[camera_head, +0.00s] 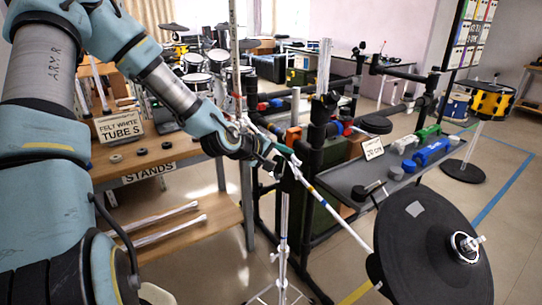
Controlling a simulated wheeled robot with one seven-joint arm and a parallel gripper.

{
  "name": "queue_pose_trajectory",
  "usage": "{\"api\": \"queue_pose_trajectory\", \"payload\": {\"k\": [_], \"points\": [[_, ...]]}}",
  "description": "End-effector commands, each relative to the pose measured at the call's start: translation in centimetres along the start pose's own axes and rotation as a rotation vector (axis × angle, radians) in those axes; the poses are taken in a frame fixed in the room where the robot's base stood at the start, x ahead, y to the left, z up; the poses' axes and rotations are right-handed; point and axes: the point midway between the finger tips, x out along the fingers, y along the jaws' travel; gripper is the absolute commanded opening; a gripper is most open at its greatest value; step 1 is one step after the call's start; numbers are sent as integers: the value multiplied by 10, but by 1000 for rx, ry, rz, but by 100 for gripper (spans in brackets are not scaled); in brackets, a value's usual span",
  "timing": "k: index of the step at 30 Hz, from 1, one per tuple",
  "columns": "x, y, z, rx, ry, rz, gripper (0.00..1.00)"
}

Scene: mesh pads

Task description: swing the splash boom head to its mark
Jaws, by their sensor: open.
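The splash boom is a thin white rod (335,208) with a dark band. It slopes down to the right from the top of a chrome stand (283,230). A round black mesh or rubber pad (405,250) with a silver wing-nut fitting (467,246) is at its lower right end, large and near me. The pad carries a small grey patch. My gripper (287,165) is open at the joint where the boom crosses the stand, close to a green part. I cannot tell whether its fingers touch the rod. I cannot make out a clear mark for the head.
A wooden bench (160,165) with signs stands at left. A black rack with a grey shelf (345,180) holding blue and green tools stands just behind the boom. Blue tape (500,195) and yellow tape (356,293) lie on the floor. Open floor shows at right.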

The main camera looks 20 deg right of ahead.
Motion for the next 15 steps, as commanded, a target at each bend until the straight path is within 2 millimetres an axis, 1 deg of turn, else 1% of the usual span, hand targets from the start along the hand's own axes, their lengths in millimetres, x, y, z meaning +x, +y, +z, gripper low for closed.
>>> {"api": "queue_pose_trajectory", "payload": {"k": [1,3,6,10,15], "points": [[7,1,1,0,-2,0,49],[15,1,0,0,-2,0,49],[23,0,1,0,-2,0,49],[27,0,0,0,0,-1,49],[28,0,0,1,0,-2,49]]}}
